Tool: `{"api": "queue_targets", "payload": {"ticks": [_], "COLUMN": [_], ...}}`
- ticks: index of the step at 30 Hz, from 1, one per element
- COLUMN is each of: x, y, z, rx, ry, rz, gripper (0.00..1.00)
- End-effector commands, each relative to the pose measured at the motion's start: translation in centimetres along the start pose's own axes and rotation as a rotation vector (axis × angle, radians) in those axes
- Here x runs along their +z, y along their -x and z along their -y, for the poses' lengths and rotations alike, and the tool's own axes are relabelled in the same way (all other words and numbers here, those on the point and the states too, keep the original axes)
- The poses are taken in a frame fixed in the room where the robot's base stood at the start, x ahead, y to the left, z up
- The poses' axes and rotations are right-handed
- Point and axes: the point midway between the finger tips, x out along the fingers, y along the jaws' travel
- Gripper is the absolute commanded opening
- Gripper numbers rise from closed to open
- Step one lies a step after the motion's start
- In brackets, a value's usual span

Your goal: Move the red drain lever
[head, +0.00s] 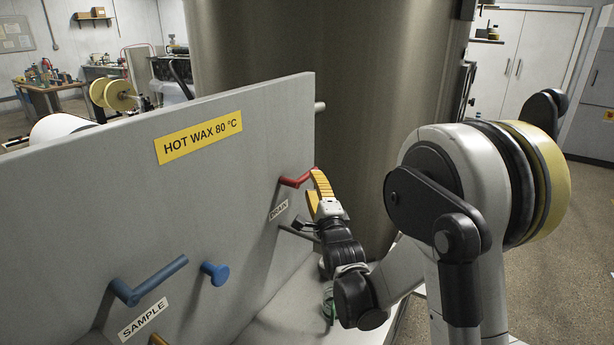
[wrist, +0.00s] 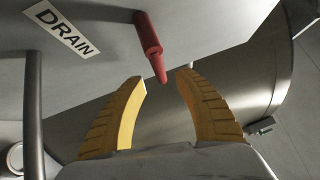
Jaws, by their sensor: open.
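The red drain lever (head: 297,180) sticks out from the grey panel, just above the DRAIN label (head: 279,210). In the wrist view the red lever (wrist: 149,45) points down from the panel, its tip near the gap between the fingertips. My gripper (head: 318,185) is at the lever's free end, with its yellow fingers spread. In the wrist view the fingers of my gripper (wrist: 158,80) are apart, one on each side of the lever tip. I cannot tell whether either finger touches it.
A blue lever (head: 148,281) with a SAMPLE label (head: 145,318) and a blue knob (head: 215,273) are on the panel (head: 100,200) at left. A yellow HOT WAX sign (head: 199,137) is above. A large metal tank (head: 330,50) stands close behind my gripper.

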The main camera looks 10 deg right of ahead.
Motion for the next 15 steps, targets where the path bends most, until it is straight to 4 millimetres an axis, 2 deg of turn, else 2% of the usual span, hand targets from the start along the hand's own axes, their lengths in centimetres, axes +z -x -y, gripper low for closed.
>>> {"api": "queue_targets", "payload": {"ticks": [3,6,10,15], "x": [0.0,0.0,0.0,0.0], "y": [-2.3,-3.7,-4.8,-5.1], "z": [-0.1,-0.1,0.0,0.0], "rx": [0.000,0.001,0.001,0.001], "ry": [0.000,0.001,0.001,0.001], "rz": [0.000,0.000,0.000,0.000], "gripper": [0.38,0.38,0.38,0.38]}}
